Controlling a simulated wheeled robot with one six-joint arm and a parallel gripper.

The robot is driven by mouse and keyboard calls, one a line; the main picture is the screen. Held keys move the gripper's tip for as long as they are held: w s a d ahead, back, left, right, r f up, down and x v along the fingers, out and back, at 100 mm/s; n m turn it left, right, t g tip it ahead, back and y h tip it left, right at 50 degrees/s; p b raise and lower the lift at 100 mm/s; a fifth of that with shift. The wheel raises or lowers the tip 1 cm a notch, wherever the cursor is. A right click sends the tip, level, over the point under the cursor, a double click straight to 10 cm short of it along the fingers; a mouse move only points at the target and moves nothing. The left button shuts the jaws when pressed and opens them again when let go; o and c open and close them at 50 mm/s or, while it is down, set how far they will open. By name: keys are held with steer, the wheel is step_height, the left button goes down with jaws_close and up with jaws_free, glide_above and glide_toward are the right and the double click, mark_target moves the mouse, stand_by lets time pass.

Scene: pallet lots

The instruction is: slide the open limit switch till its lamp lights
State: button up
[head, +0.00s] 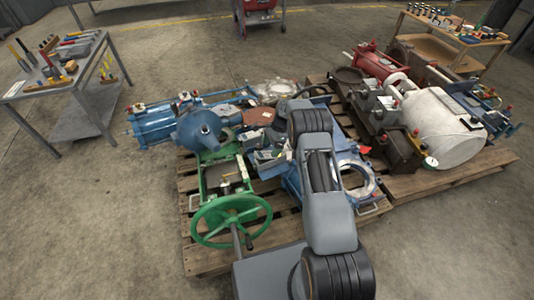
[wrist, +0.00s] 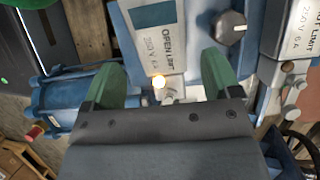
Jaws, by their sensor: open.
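The open limit switch (wrist: 160,45) is a grey box with a white label reading OPEN LIMIT, on a blue plate in the wrist view. Its small lamp (wrist: 158,81) glows warm yellow-white at the label's lower end. My gripper (wrist: 164,78) is open, with one green fingertip on each side of the switch's lower end. The lamp lies between the fingers. I cannot tell whether either finger touches the box. The lower part of the switch is hidden behind my gripper. In the head view my arm covers the gripper.
A second grey box (wrist: 292,32), its label ending in LIMIT, stands at right, near a round knob (wrist: 229,27). A blue cylinder (wrist: 80,97) lies at left. In the head view, a green handwheel (head: 231,220) stands in front, and a second loaded pallet (head: 455,178) is at right.

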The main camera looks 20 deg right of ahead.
steer(key=s+p+v, duration=0.1)
steer(key=v, duration=0.5)
steer(key=shift+w, duration=0.5)
steer(key=shift+d+r, duration=0.1)
